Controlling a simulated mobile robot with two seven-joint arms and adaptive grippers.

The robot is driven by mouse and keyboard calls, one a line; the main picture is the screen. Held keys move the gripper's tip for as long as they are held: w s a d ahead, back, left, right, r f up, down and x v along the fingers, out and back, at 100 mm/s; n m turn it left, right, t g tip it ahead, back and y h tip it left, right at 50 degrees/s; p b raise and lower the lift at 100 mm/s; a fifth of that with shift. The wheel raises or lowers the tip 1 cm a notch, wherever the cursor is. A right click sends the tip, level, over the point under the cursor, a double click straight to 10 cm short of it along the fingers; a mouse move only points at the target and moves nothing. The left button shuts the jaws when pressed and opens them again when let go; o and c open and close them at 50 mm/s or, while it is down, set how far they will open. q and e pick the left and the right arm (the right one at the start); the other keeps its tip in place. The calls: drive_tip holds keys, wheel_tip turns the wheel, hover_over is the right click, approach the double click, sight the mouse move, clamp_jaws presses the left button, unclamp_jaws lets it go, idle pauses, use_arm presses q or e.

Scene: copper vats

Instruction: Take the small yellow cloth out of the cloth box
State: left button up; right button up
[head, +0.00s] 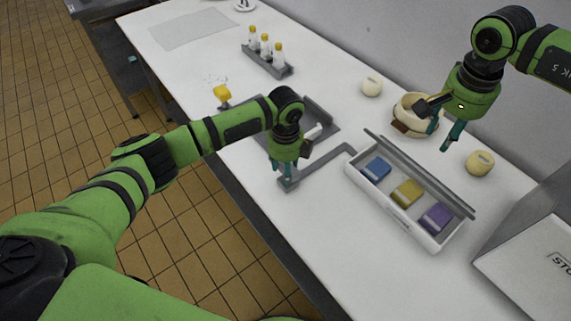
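The cloth box (429,242) is a long white box on the white table, with its grey lid (420,172) raised along the far side. Inside it, a blue cloth (376,169) lies at the left, the small yellow cloth (407,193) in the middle and a purple cloth (437,217) at the right. My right gripper (434,124) is open and empty, above the table behind the box, in front of a cream pot. My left gripper (286,172) points down left of the box, by a grey bent bar (322,166). I cannot tell whether it touches the bar.
The cream pot (408,107) with brown parts stands behind the box, between two round cream objects (372,87) (480,162). A grey rack (268,65) holds yellow-capped bottles. A yellow object (222,93) is near the front edge. A grey and white container (535,262) stands at right.

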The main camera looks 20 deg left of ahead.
sight(409, 191)
use_arm(q)
drive_tip(key=shift+s+f, duration=0.1)
drive_tip(key=shift+f, duration=1.05)
